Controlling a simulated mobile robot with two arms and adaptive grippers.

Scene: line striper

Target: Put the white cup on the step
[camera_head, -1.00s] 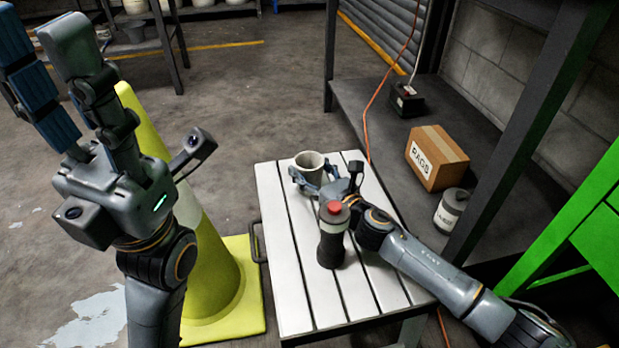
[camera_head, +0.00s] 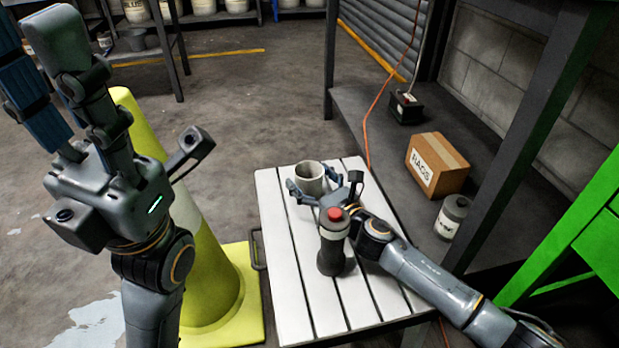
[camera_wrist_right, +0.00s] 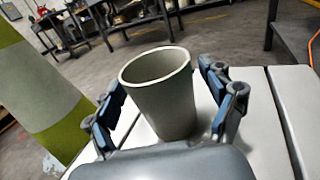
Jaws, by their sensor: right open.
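The white cup (camera_head: 310,182), greyish-white and open at the top, stands upright near the far end of the white slatted step (camera_head: 297,290). In the right wrist view the cup (camera_wrist_right: 160,95) is between the finger pads. My right gripper (camera_head: 322,190) is open around the cup, one finger on each side. A gap shows between the cup and the right-hand finger in the wrist view. The cup's base is partly hidden by the gripper. My left gripper (camera_head: 40,65) is raised at the upper left, far from the cup, its fingertips cut off by the frame.
A dark bottle with a red cap (camera_head: 333,240) stands on the step beside my right wrist. A yellow-green cone (camera_head: 215,270) stands left of the step. A dark shelf holds a RAGS box (camera_head: 437,165) and a grey can (camera_head: 451,216). An orange cord (camera_head: 377,100) hangs behind.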

